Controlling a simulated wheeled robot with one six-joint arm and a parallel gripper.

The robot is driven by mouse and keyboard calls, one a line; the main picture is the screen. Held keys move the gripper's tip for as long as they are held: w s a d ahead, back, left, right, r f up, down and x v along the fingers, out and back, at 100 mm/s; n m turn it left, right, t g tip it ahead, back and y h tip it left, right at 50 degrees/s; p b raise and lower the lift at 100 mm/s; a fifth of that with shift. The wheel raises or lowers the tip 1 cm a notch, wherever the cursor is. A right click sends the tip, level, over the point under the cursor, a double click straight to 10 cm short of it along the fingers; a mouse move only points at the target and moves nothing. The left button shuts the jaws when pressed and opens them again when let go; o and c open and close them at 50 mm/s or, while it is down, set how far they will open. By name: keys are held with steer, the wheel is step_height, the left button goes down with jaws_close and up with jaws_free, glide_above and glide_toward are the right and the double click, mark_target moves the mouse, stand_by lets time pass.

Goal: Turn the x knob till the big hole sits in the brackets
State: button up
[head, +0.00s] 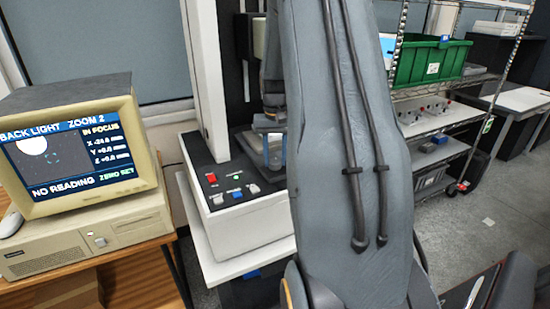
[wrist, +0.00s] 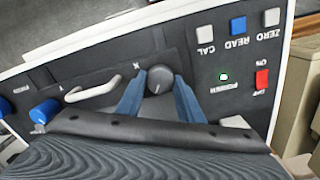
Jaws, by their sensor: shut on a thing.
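In the wrist view, the dark round x knob (wrist: 160,80) stands on the black panel beside an X mark. My gripper (wrist: 159,92) has its two blue fingers on either side of the knob and is shut on it. In the head view my arm hides the knob. The monitor screen (head: 85,160) shows the big hole as a white disc (head: 31,145) at its upper left, partly cut by the top banner. The small teal brackets (head: 53,157) are lower and to the right, apart from the disc. The screen reads about X -24.0 mm, IN FOCUS, NO READING.
In the wrist view, a pale handle (wrist: 92,87) and a blue knob (wrist: 43,110) are left of the x knob. A red power switch (wrist: 261,82), a lit green lamp and several buttons are right. A shelf with a green bin (head: 430,62) stands behind at right.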

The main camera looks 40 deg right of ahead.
mark_target(275, 161)
steer(key=shift+r+m, duration=0.1)
steer(key=shift+m, duration=1.6)
steer(key=o, duration=1.1)
steer(key=shift+r+b, duration=1.2)
steer(key=shift+r, duration=2.7)
